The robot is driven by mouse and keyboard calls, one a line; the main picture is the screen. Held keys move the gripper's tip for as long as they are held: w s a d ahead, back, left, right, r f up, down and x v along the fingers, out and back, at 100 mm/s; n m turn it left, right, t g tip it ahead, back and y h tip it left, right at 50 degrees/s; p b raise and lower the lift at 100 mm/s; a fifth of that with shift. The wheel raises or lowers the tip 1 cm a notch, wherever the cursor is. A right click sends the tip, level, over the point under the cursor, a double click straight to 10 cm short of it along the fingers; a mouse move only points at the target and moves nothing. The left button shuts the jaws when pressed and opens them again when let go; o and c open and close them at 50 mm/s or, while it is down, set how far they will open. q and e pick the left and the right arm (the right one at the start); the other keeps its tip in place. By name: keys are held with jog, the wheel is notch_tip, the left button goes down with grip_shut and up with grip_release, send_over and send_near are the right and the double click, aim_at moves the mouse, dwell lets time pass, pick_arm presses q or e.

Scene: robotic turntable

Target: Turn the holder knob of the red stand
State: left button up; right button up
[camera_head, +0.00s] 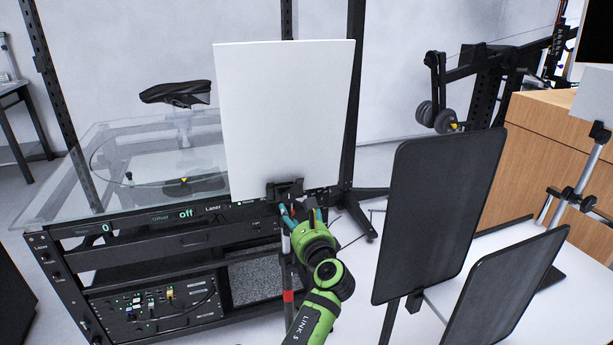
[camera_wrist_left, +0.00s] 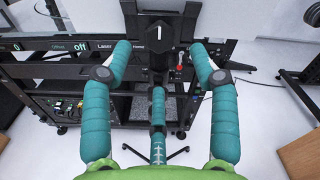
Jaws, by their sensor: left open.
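The red stand (camera_head: 288,297) is a thin upright pole with a red band, and it carries a large white panel (camera_head: 288,115). Its black holder (camera_head: 285,189) sits at the panel's lower edge. In the left wrist view the holder knob (camera_wrist_left: 158,33) is a dark round part with a white mark, facing me. My left gripper (camera_head: 299,214) is just in front of the holder, partly hidden by its own green wrist. In the left wrist view the teal fingers (camera_wrist_left: 160,52) are open, spread either side of the knob and the pole, with nothing between them gripped. My right gripper does not show.
A glass-topped turntable rack (camera_head: 60,205) with a black shoe (camera_head: 176,93) above it stands at the left. Two dark panels (camera_head: 440,210) (camera_head: 505,295) stand close on the right. A wooden cabinet (camera_head: 550,150) is further right.

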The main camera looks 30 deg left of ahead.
aim_at(289, 200)
pick_arm(q)
jog(key=w+a+m, duration=0.2)
jog(key=w+a+m+p, duration=0.1)
jog(key=w+a+m, duration=0.1)
jog(key=shift+a+t, duration=0.3)
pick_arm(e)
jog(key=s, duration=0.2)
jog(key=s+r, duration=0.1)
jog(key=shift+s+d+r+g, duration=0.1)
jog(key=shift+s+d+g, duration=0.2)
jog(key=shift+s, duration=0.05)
pick_arm(q)
jog(key=shift+s, duration=0.1)
jog(key=c, duration=1.1)
